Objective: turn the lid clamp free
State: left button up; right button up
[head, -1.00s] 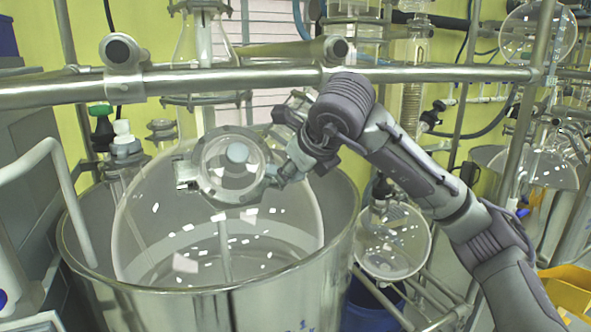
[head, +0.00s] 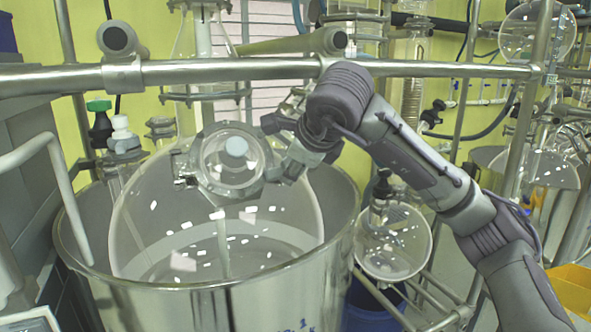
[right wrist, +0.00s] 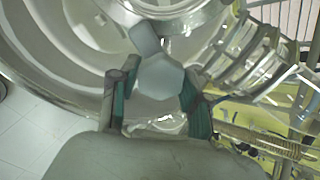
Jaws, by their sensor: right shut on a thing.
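The round glass lid (head: 234,160) with its metal ring sits on the neck of the large glass reactor vessel (head: 140,225). The lid clamp shows as a pale grey knob (right wrist: 158,78) in the right wrist view, at the edge of the metal ring. My right gripper (right wrist: 155,100) has its two dark green-padded fingers on either side of this knob and is shut on it. In the head view my right gripper (head: 283,170) is at the right side of the lid, where the arm hides part of the clamp. My left gripper is in neither view.
A steel pot (head: 295,290) surrounds the vessel. Bottles with green and white caps (head: 110,130) stand left of the lid. A smaller round flask (head: 393,245) hangs right of the pot.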

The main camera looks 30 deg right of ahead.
jog(key=n+b, duration=0.1)
jog(key=n, duration=1.1)
jog(key=shift+t+b, duration=0.3)
jog(key=shift+b, duration=0.05)
dwell(0.4)
jog(key=o, duration=1.1)
jog(key=shift+o, duration=0.2)
jog(key=shift+r, duration=0.1)
jog(key=v, duration=1.1)
jog(key=shift+s+r, duration=0.2)
jog(key=shift+s, duration=0.15)
jog(key=shift+a, duration=0.1)
